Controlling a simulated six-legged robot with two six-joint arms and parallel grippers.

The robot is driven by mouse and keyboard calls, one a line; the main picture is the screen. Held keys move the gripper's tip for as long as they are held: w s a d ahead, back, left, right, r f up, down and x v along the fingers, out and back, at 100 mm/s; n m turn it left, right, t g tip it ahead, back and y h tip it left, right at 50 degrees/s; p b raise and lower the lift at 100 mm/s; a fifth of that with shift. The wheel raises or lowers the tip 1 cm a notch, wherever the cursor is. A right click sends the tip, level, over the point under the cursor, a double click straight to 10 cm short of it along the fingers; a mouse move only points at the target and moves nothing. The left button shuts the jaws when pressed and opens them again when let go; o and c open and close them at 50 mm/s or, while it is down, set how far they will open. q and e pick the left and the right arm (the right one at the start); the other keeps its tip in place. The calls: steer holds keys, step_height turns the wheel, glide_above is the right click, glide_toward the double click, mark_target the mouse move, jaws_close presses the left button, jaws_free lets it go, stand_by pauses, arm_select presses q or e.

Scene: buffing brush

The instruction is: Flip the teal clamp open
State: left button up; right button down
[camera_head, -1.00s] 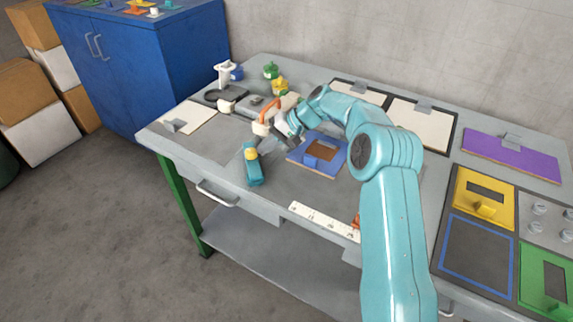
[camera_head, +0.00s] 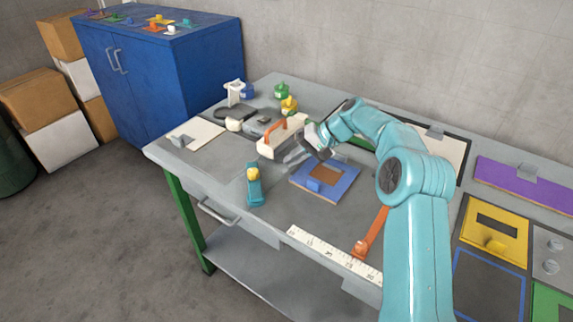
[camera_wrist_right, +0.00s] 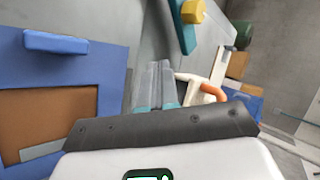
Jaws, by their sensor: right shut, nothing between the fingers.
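The teal clamp (camera_head: 254,192) stands on the grey bench near its front edge, with a yellow knob near its upper end. In the right wrist view, part of a teal bar (camera_wrist_right: 181,35) with the yellow knob shows at the top. My right gripper (camera_head: 288,160) is shut and empty, to the right of and behind the clamp, apart from it. Its closed fingers (camera_wrist_right: 155,83) point toward the bench in the wrist view, below the teal bar. My left gripper is not in view.
A blue panel (camera_head: 347,186) with a brown centre lies right of the clamp. A white block with an orange handle (camera_head: 283,133) stands behind my fingers. A white ruler strip (camera_head: 312,246) lies along the front edge. Bare bench surrounds the clamp.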

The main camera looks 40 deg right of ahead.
steer(key=w+v, duration=0.1)
steer(key=v, duration=0.5)
steer(key=shift+d+r+p, duration=0.2)
steer(key=shift+r+p, duration=0.15)
steer(key=shift+s+d, duration=0.1)
steer(key=shift+s, duration=0.05)
